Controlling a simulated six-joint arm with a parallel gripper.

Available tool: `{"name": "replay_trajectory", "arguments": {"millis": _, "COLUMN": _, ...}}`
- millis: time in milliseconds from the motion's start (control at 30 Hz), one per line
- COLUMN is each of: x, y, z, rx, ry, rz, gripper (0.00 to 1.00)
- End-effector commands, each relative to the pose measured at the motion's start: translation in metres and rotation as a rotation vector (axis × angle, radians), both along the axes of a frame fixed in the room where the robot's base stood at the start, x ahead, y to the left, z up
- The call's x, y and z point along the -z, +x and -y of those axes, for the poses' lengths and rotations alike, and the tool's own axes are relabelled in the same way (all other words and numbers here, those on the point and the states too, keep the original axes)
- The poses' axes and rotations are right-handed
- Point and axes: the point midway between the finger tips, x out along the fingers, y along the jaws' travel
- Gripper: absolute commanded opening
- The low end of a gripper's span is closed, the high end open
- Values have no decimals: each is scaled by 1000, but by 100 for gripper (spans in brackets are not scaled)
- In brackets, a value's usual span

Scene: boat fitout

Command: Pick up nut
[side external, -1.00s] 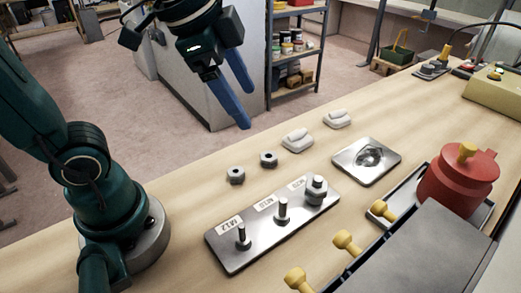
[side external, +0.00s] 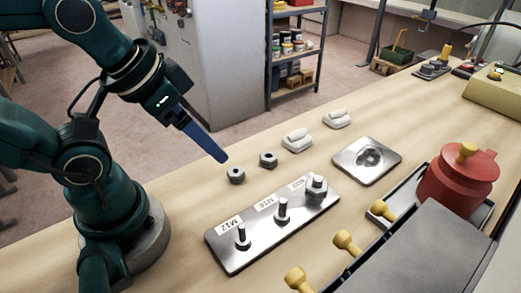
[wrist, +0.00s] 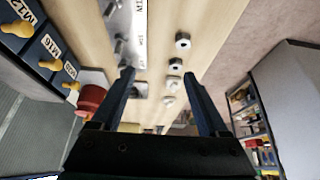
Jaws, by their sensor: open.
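Two dark steel nuts lie on the wooden bench. The near nut (side external: 236,176) is at the left and the other nut (side external: 268,160) is just right of it. In the wrist view the near nut (wrist: 183,40) and the other nut (wrist: 175,65) lie ahead, between the lines of the fingers. A third nut (side external: 316,187) sits on the right stud of the metal plate (side external: 263,238). My gripper (side external: 220,158) is above the bench, just above and left of the near nut in the side view. Its blue fingers are apart and empty in the wrist view (wrist: 160,80).
The plate has studs labelled M12, M16 and a third unclear label. Two pale grey objects (side external: 297,140) and a square metal dish (side external: 366,160) lie beyond the nuts. A red pot (side external: 458,182) and a grey box with yellow knobs (side external: 420,255) stand at the right.

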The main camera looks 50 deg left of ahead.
Motion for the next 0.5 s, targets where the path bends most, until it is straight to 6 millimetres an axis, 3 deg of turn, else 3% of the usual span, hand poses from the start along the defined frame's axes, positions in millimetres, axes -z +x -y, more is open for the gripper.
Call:
{"name": "replay_trajectory", "arguments": {"millis": 233, "x": -1, "y": 1, "z": 0, "rx": -5, "ry": -3, "rz": 6, "gripper": 78}}
{"name": "replay_trajectory", "arguments": {"millis": 367, "x": -10, "y": 15, "z": -1, "rx": -28, "ry": -12, "rz": 20, "gripper": 78}}
{"name": "replay_trajectory", "arguments": {"millis": 500, "x": -5, "y": 36, "z": -8, "rx": -82, "ry": -22, "rz": -44, "gripper": 78}}
